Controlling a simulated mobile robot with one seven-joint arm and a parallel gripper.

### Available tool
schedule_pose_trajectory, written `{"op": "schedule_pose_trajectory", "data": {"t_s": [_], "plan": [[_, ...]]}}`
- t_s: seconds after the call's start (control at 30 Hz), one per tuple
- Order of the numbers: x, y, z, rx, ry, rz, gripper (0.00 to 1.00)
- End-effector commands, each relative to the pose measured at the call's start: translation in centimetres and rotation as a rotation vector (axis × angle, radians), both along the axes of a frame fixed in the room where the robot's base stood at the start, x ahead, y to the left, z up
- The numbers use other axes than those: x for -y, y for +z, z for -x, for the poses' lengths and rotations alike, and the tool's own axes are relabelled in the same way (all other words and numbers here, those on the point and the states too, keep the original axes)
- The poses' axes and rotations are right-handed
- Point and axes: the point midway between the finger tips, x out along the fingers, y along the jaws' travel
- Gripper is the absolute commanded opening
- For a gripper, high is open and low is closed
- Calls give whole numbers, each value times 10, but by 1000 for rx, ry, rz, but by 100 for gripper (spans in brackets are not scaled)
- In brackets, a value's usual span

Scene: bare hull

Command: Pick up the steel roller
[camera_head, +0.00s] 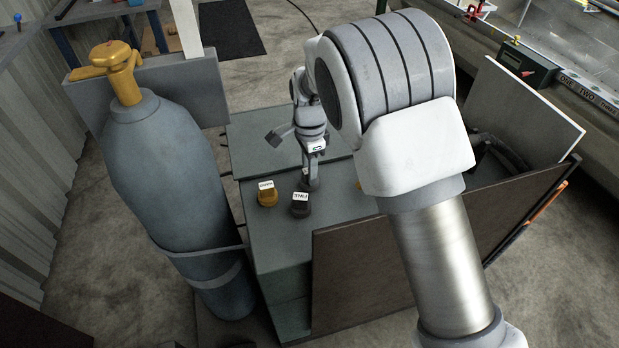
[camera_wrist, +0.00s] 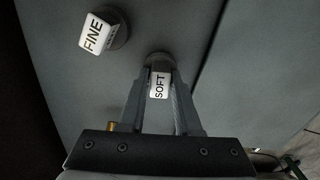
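No piece is clearly recognisable as a steel roller. A dark round piece tagged SOFT (camera_wrist: 159,84) stands on the grey cabinet top, between the fingertips of my gripper (camera_wrist: 161,75). In the head view my gripper (camera_head: 311,172) points down at a small dark piece on the cabinet. The fingers lie on either side of the SOFT piece; whether they press on it cannot be told. Another dark round piece tagged FINE (camera_head: 300,204) stands just in front of it and also shows in the wrist view (camera_wrist: 119,36). My arm hides part of the cabinet top.
A yellow-brown tagged piece (camera_head: 267,195) stands left of the FINE piece. The grey cabinet (camera_head: 267,235) has a brown panel (camera_head: 350,275) along its front. A tall gas cylinder (camera_head: 165,180) stands close at left. A workbench (camera_head: 575,95) is at right.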

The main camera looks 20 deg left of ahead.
Motion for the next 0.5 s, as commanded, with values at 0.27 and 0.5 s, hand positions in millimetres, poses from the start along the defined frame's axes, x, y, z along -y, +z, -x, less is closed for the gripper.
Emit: {"op": "schedule_pose_trajectory", "data": {"t_s": [0.27, 0.5], "plan": [[0, 0, 0, 0, 0, 0, 0], [0, 0, 0, 1, 0, -1, 0]]}}
